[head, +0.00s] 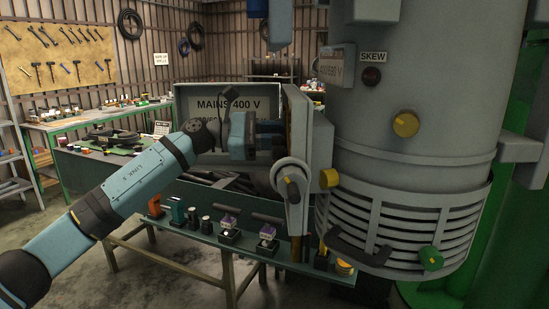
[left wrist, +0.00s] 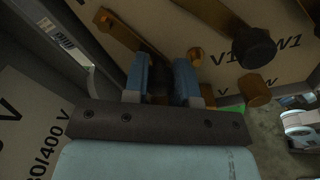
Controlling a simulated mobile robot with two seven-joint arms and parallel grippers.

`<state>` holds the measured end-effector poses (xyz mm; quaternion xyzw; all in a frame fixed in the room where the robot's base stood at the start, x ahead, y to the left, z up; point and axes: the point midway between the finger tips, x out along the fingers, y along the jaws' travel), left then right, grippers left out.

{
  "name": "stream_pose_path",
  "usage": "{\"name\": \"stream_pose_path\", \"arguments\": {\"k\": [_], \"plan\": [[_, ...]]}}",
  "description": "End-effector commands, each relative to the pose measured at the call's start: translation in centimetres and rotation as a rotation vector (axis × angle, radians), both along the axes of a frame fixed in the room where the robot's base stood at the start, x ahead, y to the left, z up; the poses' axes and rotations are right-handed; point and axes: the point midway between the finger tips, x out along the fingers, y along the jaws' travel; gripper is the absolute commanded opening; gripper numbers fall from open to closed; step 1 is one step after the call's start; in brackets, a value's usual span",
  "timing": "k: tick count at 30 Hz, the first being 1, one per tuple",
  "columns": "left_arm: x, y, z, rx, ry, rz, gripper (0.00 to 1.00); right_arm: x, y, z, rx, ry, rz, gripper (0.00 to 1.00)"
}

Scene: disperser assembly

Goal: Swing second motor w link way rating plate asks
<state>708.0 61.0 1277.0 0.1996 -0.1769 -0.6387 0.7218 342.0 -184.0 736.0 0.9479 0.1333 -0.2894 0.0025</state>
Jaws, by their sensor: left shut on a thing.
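My left gripper (head: 243,135) is at the open terminal box (head: 321,140) on the side of the big grey motor (head: 400,110). In the left wrist view its two blue fingers (left wrist: 160,82) are closed around a dark piece that seems to be the knob of a brass link (left wrist: 128,38). That link runs diagonally to the upper left. Another brass link with a dark knob (left wrist: 254,48) lies to the right, by the V1 and W1 lettering. The rating plate (head: 336,68) on the motor seems to read 400/690 V. My right gripper is not in view.
Brass studs (left wrist: 257,90) stand close to the fingers. A sign (head: 228,104) reading MAINS 400 V is behind my gripper. A green bench (head: 205,222) with several small parts stands below.

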Motion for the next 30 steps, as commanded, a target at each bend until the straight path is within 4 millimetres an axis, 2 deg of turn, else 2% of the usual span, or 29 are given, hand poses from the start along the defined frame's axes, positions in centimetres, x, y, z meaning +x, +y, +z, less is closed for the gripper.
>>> {"name": "stream_pose_path", "arguments": {"k": [1,6,16,30], "plan": [[0.2,0.0,-0.9,0.002,-0.035,0.001,0.0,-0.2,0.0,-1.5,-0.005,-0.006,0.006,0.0],[0.8,0.1,-1.0,0.016,-0.145,0.0,0.0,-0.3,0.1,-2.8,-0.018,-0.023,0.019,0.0],[1.6,0.2,-0.7,0.033,-0.269,0.001,0.0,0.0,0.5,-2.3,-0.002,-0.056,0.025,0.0],[1.7,0.3,-0.5,0.036,-0.288,0.001,0.0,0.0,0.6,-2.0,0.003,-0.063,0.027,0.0]]}}
